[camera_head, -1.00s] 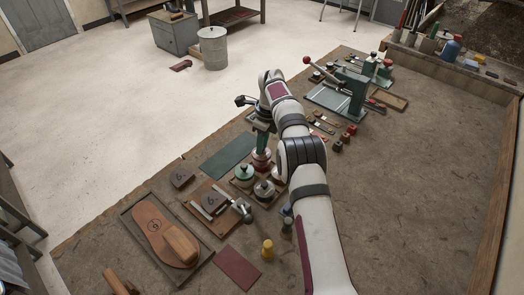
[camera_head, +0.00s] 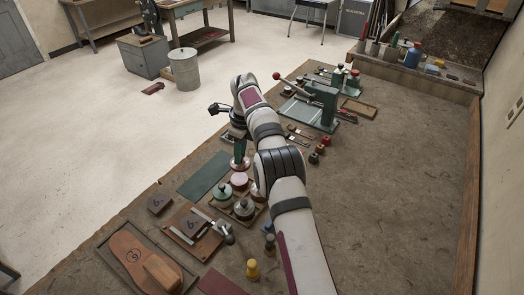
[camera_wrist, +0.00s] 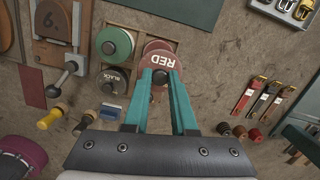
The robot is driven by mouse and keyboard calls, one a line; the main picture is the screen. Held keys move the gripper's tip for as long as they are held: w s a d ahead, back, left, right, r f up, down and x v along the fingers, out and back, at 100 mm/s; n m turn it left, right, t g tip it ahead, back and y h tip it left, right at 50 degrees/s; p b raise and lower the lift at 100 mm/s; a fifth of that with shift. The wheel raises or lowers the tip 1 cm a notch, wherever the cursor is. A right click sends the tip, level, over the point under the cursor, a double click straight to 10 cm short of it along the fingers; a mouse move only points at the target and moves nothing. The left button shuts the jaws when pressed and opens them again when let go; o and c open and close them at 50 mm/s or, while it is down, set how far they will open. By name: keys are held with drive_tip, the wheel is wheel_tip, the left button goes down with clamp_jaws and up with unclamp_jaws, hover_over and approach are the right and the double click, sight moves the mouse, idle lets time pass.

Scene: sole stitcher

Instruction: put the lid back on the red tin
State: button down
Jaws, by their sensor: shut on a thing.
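My gripper (camera_wrist: 160,76) is shut on the dark knob of the red lid (camera_wrist: 161,58), which is marked RED. In the head view the lid (camera_head: 240,163) hangs level, or nearly so, above the red tin (camera_head: 240,181), with a small gap showing. In the wrist view a pinkish rim of the tin (camera_wrist: 156,44) shows past the lid's far edge; the lid hides most of the tin. The tin stands in a wooden tray beside a green tin (camera_head: 222,194) and a black-labelled tin (camera_head: 245,209).
The green tin (camera_wrist: 114,43) and black tin (camera_wrist: 112,78) stand close on the left in the wrist view. The bench's right side is clear.

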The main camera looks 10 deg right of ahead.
drive_tip(key=shift+w+a+f, duration=0.1)
drive_tip(key=shift+a+f, duration=0.2)
drive_tip(key=shift+a, duration=0.1)
drive_tip(key=shift+f, duration=3.05)
drive_tip(key=shift+f, duration=0.15)
drive_tip(key=shift+c, duration=0.8)
unclamp_jaws()
drive_tip(key=shift+r, duration=3.55)
